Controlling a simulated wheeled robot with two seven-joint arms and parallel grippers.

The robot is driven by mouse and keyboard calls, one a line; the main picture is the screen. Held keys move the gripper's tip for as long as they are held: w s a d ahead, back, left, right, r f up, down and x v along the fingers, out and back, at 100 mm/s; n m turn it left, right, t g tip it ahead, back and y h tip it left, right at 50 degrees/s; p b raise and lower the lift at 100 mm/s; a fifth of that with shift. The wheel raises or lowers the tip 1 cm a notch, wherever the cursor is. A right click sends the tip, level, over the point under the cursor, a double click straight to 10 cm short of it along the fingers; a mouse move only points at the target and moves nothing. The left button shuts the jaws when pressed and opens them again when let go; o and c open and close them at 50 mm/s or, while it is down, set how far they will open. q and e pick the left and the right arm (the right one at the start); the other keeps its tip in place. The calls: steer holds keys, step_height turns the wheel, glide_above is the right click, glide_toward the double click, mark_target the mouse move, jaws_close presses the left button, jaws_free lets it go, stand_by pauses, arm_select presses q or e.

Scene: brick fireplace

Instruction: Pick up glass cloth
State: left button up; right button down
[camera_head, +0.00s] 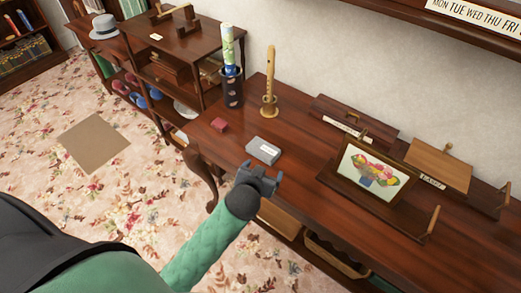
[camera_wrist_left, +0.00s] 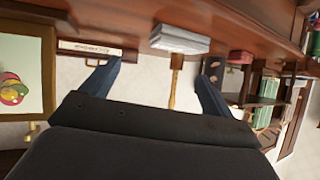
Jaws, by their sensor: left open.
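A small light grey block-like bundle (camera_head: 263,151) with a white label lies on the wooden desk near its front edge; it looks like the folded glass cloth. In the left wrist view it shows as a layered grey-white stack (camera_wrist_left: 180,40), beyond and between the fingers. My left gripper (camera_head: 264,175) is open and empty, just in front of the bundle at the desk's front edge, apart from it. Its two dark fingers (camera_wrist_left: 157,72) are spread wide in the wrist view. My right gripper is not in view.
A small red box (camera_head: 220,125), a recorder on a stand (camera_head: 269,85) and a dark holder with a rolled tube (camera_head: 232,90) stand behind and left. Bare desk surrounds the bundle.

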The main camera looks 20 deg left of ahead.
arm_select(q)
steer(key=w+d+r+m+t+h, duration=0.3)
steer(key=w+d+r+h, duration=0.15)
steer(key=d+r, duration=0.35)
steer(key=w+d+r+m+t+h, duration=0.35)
steer(key=d+r+h, duration=0.2)
steer(key=r, duration=0.45)
steer(key=s+d+r+m+g+h, duration=0.25)
steer(key=d+m+g+h, duration=0.25)
steer(key=d+m+h, duration=0.25)
steer(key=m+g+y, duration=0.7)
steer(key=g+y, duration=0.7)
steer(key=y, duration=0.4)
glide_above(263, 148)
steer(key=shift+t+h, duration=0.25)
step_height(263, 148, down, 20)
steer(key=shift+r, duration=0.2)
steer(key=shift+w+a+f+n, duration=0.1)
steer(key=shift+f+n, duration=0.05)
steer(key=shift+n, duration=0.15)
steer(key=shift+f+p, duration=0.45)
steer(key=shift+f, duration=0.55)
step_height(263, 148, down, 4)
steer(key=p, duration=0.3)
steer(key=shift+f, duration=0.75)
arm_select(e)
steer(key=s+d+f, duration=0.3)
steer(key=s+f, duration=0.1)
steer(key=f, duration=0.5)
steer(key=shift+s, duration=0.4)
